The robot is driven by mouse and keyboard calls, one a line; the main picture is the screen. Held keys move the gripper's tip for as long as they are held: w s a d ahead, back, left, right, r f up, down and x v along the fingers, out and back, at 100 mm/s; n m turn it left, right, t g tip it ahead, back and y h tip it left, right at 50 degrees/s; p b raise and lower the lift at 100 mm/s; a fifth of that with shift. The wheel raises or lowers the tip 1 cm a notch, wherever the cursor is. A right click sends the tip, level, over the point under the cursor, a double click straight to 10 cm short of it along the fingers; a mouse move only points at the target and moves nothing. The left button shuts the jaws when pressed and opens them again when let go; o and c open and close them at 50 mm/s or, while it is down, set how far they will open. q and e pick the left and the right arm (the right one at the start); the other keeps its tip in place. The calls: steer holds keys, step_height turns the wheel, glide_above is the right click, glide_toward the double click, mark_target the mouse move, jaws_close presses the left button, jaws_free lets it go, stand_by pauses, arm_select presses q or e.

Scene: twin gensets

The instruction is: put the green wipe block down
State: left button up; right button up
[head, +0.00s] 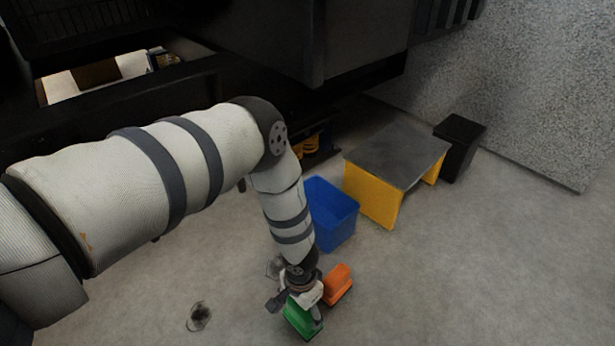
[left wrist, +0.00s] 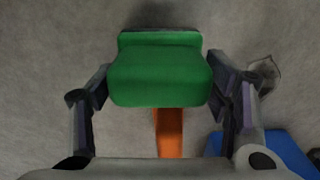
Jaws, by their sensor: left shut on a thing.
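The green wipe block (head: 301,318) is at the end of my left arm, low in the head view. My left gripper (head: 296,302) is shut on it. In the left wrist view the green block (left wrist: 160,75) sits between the two fingers of the gripper (left wrist: 160,88), with a dark grey strip along its far edge. An orange block (head: 338,284) lies just right of the gripper in the head view. Part of it shows below the green block in the left wrist view (left wrist: 169,132). Whether the green block touches the floor I cannot tell. My right gripper is not in view.
A blue bin (head: 333,214) stands behind the gripper, beside a yellow stand with a grey top (head: 398,155). A black bin (head: 460,146) stands near the speckled wall. A crumpled grey thing (head: 199,316) lies on the floor at left. The floor at right is clear.

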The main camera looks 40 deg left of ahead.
arm_select(q)
steer(key=f, duration=0.1)
steer(key=f+b, duration=0.2)
steer(key=shift+w+a+f, duration=0.2)
steer(key=shift+a+f, duration=0.05)
steer(key=shift+f, duration=0.05)
steer(key=shift+r, duration=0.15)
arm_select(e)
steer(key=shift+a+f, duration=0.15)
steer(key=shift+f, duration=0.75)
arm_select(q)
steer(key=o, duration=1.5)
steer(key=shift+o, duration=0.2)
step_height(320, 180, up, 12)
steer(key=p, duration=0.6)
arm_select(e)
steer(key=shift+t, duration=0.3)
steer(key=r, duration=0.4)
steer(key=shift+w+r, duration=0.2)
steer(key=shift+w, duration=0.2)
